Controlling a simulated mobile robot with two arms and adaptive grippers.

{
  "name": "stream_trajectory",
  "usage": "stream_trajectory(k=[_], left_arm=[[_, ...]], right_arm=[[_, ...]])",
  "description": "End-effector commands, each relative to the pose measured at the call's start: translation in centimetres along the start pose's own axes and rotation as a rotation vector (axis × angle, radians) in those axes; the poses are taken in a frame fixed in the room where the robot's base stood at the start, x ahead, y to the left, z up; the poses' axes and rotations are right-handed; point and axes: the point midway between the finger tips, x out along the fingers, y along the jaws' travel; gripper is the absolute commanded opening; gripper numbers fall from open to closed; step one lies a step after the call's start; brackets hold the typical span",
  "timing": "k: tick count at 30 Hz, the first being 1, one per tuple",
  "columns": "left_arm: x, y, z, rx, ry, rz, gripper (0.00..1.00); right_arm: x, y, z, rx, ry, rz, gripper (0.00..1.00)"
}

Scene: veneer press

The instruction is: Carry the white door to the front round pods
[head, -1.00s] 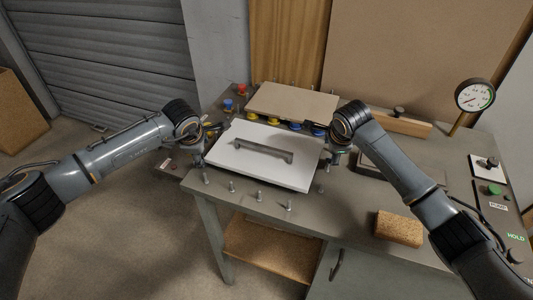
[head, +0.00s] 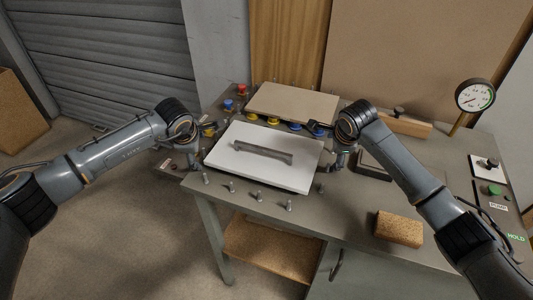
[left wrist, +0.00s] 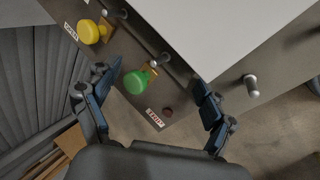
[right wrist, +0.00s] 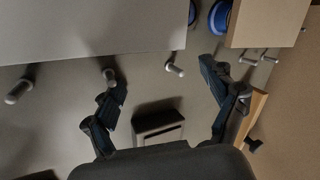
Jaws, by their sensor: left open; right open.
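The white door (head: 235,165), with a grey bar handle (head: 263,151) on top, lies flat at the front of the bench. What is under it is hidden. My left gripper (head: 203,146) is open at the door's left edge, apart from it. In the left wrist view, a green round knob (left wrist: 136,82) shows between its fingers and the door (left wrist: 225,30) lies beyond. My right gripper (head: 328,148) is open and empty just off the door's right edge; the door (right wrist: 80,28) also shows in the right wrist view. Blue and yellow round pods (head: 273,122) show behind the door.
A beige panel (head: 293,103) lies behind the door. Several metal pins (head: 259,196) stand along the bench's front. A cork block (head: 399,229) sits at front right, with a pressure gauge (head: 475,95) and green button (head: 495,190) further right. A wooden block (head: 405,125) stands at the back.

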Motion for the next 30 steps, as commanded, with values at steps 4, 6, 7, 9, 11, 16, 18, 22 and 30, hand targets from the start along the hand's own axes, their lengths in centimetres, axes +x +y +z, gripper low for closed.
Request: stream_trajectory(k=[4, 6, 7, 9, 11, 16, 18, 22, 30], left_arm=[[-2.5, 0.1, -0.1, 0.001, -0.001, 0.006, 0.84], [-4.1, 0.2, -0.1, 0.001, -0.002, 0.006, 0.84], [-4.8, 0.2, 0.0, 0.001, -0.002, 0.005, 0.84], [-6.3, 0.1, -0.1, 0.000, -0.001, 0.006, 0.84], [-7.5, 0.2, 0.0, 0.001, -0.002, 0.006, 0.84], [-10.2, 0.1, 0.0, 0.000, -0.002, 0.004, 0.84], [-10.8, 0.1, 0.0, -0.001, -0.002, 0.003, 0.84], [-11.3, 0.0, 0.0, 0.000, -0.002, 0.002, 0.84], [-11.4, 0.0, 0.0, -0.001, -0.001, 0.001, 0.84]], right_arm=[[0.0, 0.0, 0.0, 0.001, 0.001, 0.000, 0.84], [0.0, 0.0, 0.0, 0.001, 0.001, 0.000, 0.84], [0.0, 0.0, 0.0, 0.001, 0.001, 0.000, 0.84], [0.0, 0.0, 0.0, 0.001, 0.001, 0.000, 0.84], [0.0, 0.0, 0.0, 0.001, 0.001, 0.000, 0.84], [0.0, 0.0, 0.0, 0.001, 0.001, 0.000, 0.84], [0.0, 0.0, -0.1, 0.001, 0.001, 0.000, 0.84], [-0.4, 0.0, 0.0, 0.000, 0.000, -0.001, 0.84], [-4.9, -0.1, 0.0, 0.000, -0.002, -0.004, 0.84]])
